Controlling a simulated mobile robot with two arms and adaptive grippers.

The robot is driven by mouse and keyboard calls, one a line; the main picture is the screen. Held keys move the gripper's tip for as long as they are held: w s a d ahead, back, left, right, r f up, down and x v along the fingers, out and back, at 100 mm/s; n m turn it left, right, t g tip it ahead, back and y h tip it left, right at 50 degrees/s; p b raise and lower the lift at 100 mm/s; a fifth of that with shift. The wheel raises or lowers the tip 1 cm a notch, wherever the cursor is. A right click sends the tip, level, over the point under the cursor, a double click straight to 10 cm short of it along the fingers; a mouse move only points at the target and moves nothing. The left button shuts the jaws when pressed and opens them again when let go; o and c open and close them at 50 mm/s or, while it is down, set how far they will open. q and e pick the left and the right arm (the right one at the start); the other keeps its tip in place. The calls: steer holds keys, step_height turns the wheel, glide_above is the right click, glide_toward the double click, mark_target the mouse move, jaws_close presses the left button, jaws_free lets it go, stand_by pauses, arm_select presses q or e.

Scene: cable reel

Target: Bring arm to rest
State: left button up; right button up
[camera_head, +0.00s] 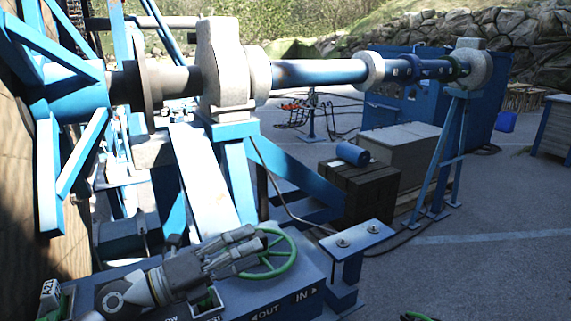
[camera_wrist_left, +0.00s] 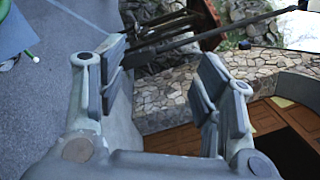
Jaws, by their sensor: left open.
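My left gripper (camera_head: 248,247) comes in from the lower left in the head view, above the blue control panel (camera_head: 268,300) marked OUT and IN. Its fingers overlap the green handwheel (camera_head: 284,262) in the picture; I cannot tell whether they touch it. In the left wrist view the same gripper (camera_wrist_left: 165,85) has its two fingers spread wide, with nothing between them. My right gripper cannot be made out in either view.
The big reel's blue shaft (camera_head: 318,73) runs across the top on a blue support stand (camera_head: 438,165). Dark crates (camera_head: 370,193) and a grey box (camera_head: 402,150) stand behind. A blue bracket (camera_head: 348,242) is right of the handwheel. Open pavement (camera_head: 490,215) lies at the right.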

arm_select(q)
steer(key=a+n+t+y, duration=0.85)
steer(key=n+t, duration=0.25)
steer(key=n, duration=0.7)
steer(key=s+a+f+n+g+y, duration=0.3)
steer(key=f+n+y, duration=0.25)
steer(key=f, duration=0.25)
steer(key=s+a+f+n+g+y, duration=0.3)
steer(key=a+f+n+g+y, duration=0.1)
steer(key=f+n, duration=0.4)
steer(key=s+d+f+n+g+h, duration=0.1)
steer(key=s+d+f+g, duration=0.1)
steer(key=s+f+g, duration=0.5)
steer(key=s+d+f+n+g+h, duration=0.1)
steer(key=s+d+f+g, duration=0.15)
steer(key=s+f, duration=0.9)
steer(key=s+f+g+b, duration=0.1)
steer(key=s+f+b, duration=0.1)
steer(key=f, duration=1.2)
steer(key=s+f+g+b, duration=0.2)
steer(key=s+f, duration=0.1)
steer(key=f, duration=1)
steer(key=s+a+f+b, duration=0.3)
steer(key=s+f+b, duration=0.1)
steer(key=s+f, duration=1.2)
step_height(320, 180, down, 5)
steer(key=shift+s+a+g, duration=0.2)
steer(key=shift+s+g, duration=0.15)
steer(key=shift+s, duration=0.05)
